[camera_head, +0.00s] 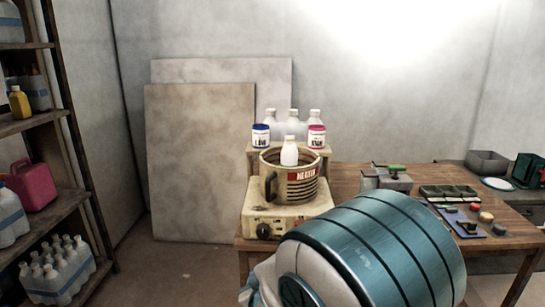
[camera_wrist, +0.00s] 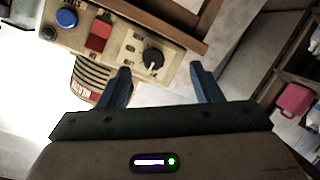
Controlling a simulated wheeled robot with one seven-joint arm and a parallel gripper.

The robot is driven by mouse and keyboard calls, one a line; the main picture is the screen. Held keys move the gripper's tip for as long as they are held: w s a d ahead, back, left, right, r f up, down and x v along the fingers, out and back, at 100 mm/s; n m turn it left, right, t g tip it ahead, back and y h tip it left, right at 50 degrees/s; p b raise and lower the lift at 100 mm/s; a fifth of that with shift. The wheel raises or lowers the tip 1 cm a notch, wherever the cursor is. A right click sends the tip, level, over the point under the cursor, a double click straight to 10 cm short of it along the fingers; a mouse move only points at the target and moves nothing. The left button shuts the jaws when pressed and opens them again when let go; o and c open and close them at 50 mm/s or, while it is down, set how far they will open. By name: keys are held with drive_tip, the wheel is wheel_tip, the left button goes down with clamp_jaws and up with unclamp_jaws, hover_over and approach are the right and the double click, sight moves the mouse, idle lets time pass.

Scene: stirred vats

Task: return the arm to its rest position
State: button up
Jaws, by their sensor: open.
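My gripper (camera_wrist: 160,68) is open in the wrist view, with its two dark blue fingers apart and nothing between them. Beyond the fingertips is a cream panel (camera_wrist: 125,42) with a blue button (camera_wrist: 66,18), a red switch (camera_wrist: 98,36) and a black knob (camera_wrist: 152,59). Part of a ribbed vat (camera_wrist: 88,82) shows near the left finger. My arm (camera_head: 375,250) fills the lower middle of the head view as a large teal and white link. My gripper is hidden in the head view.
The vat labelled HEATER (camera_head: 290,182) stands on a cream base (camera_head: 265,222) on the wooden table (camera_head: 345,180). Trays and small items lie at right. A shelf (camera_head: 55,205) with bottles stands at left; floor between is clear.

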drive_tip(key=s+d+r+m+g+p, duration=0.3)
drive_tip(key=s+d+r+g, duration=0.3)
drive_tip(key=s+d, duration=0.2)
drive_tip(key=s+d+r+m+g+p, duration=0.4)
drive_tip(key=s+d, duration=0.5)
drive_tip(key=s, duration=0.3)
wheel_tip(320, 180, up, 3)
drive_tip(key=shift+s+r+g+h+p, duration=0.15)
drive_tip(key=shift+s+g+h+p, duration=0.15)
drive_tip(key=shift+g+p, duration=0.55)
drive_tip(key=shift+a, duration=0.1)
